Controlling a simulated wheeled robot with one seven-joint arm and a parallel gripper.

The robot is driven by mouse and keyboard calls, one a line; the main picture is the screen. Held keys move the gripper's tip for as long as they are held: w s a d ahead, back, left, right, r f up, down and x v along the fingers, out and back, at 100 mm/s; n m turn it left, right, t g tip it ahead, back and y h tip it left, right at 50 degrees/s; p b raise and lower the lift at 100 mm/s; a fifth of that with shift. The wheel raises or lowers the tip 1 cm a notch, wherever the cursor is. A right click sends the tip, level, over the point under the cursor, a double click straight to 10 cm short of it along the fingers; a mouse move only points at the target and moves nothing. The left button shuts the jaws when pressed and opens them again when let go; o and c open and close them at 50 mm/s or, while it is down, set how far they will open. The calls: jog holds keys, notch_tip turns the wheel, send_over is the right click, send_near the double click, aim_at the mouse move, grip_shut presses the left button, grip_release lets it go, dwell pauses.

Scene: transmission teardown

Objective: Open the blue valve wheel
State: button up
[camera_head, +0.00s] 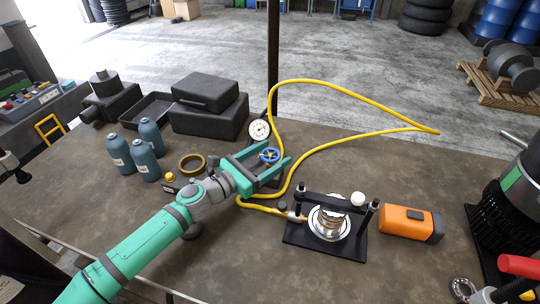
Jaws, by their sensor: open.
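The blue valve wheel (269,155) is a small spoked wheel near the middle of the bench, beside a yellow hose. My gripper (275,163) is open, with a teal finger on each side of the wheel. The wheel shows between the fingertips. I cannot tell whether either finger touches it. My gripper hides most of what lies below the wheel. A round white-faced gauge (259,130) stands just behind it.
A yellow hose (330,141) loops across the bench. A black press frame (297,234) with a silver part and an orange box (406,223) lie to the right. Blue-grey bottles (145,160), a brass ring (192,164) and black cases (207,118) are at left.

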jog(key=c, duration=1.1)
jog(key=shift+o, duration=0.2)
jog(key=shift+w+n+t+y, duration=0.1)
jog(key=shift+n+t+y, duration=0.3)
jog(key=shift+t, duration=0.1)
jog(key=shift+a+n+t+y, duration=0.1)
jog(key=shift+n+t+y, duration=0.8)
jog(key=shift+y, duration=0.2)
jog(key=n+t+y, duration=0.1)
jog(key=y, duration=0.1)
jog(key=n+t+y, duration=0.1)
jog(key=n+y, duration=0.2)
jog(key=y, duration=0.1)
jog(key=shift+d+t, duration=0.3)
jog(key=shift+t, duration=0.1)
jog(key=shift+n+t+y, duration=0.3)
jog(key=shift+n+y, duration=0.7)
jog(key=shift+y, duration=0.4)
jog(key=shift+a+n+y, duration=0.15)
jog(key=shift+n+y, duration=0.15)
jog(key=shift+y, duration=0.1)
jog(key=o, duration=1.1)
jog(key=shift+c, duration=0.2)
